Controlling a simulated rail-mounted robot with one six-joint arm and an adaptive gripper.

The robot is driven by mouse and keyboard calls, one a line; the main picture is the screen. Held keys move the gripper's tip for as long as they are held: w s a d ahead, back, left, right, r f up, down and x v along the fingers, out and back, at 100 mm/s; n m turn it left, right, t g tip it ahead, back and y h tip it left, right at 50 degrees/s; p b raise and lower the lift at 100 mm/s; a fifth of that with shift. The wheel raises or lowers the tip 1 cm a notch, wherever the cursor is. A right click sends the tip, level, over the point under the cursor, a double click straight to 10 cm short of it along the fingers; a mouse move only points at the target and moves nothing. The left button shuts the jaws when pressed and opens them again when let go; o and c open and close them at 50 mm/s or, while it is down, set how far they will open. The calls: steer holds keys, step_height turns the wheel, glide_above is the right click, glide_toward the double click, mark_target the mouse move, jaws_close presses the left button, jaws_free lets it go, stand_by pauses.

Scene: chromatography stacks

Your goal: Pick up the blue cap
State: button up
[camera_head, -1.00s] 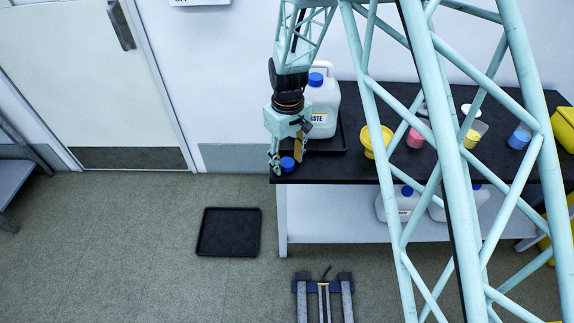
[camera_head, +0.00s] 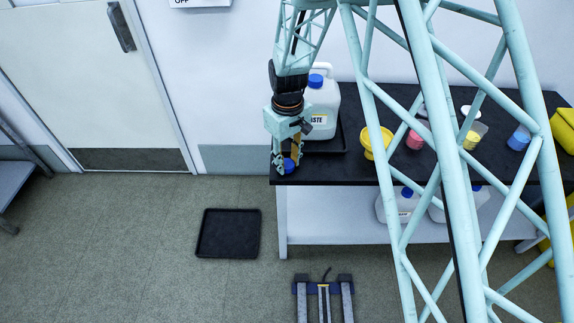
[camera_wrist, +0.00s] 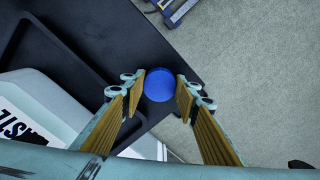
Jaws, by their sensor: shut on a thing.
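The blue cap (camera_head: 288,166) is at the front left corner of the black bench top (camera_head: 330,175). In the wrist view the round blue cap (camera_wrist: 159,85) sits between the fingertips of my gripper (camera_wrist: 160,88), near the bench edge. My gripper (camera_head: 287,163) points down at the bench corner and is shut on the cap, with one finger on each side. The fingers have tan ribbed pads. The cap is at bench-top level; whether it touches the surface is hard to tell.
A white waste jug (camera_head: 322,108) with its own blue lid stands on a black tray (camera_head: 335,148) just behind my gripper. A yellow funnel (camera_head: 366,143) and pink, yellow and blue containers stand to the right. Another black tray (camera_head: 229,232) lies on the floor.

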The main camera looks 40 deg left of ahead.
mark_target(288, 164)
steer(key=shift+r, duration=0.2)
steer(key=shift+r+p, duration=0.55)
steer(key=shift+r, duration=1.1)
steer(key=s+d+r+p, duration=0.1)
steer(key=s+d, duration=0.9)
steer(key=s, duration=0.1)
steer(key=shift+s+d+r+p, duration=0.15)
steer(key=shift+s+d+p, duration=0.2)
steer(key=shift+s+d, duration=0.05)
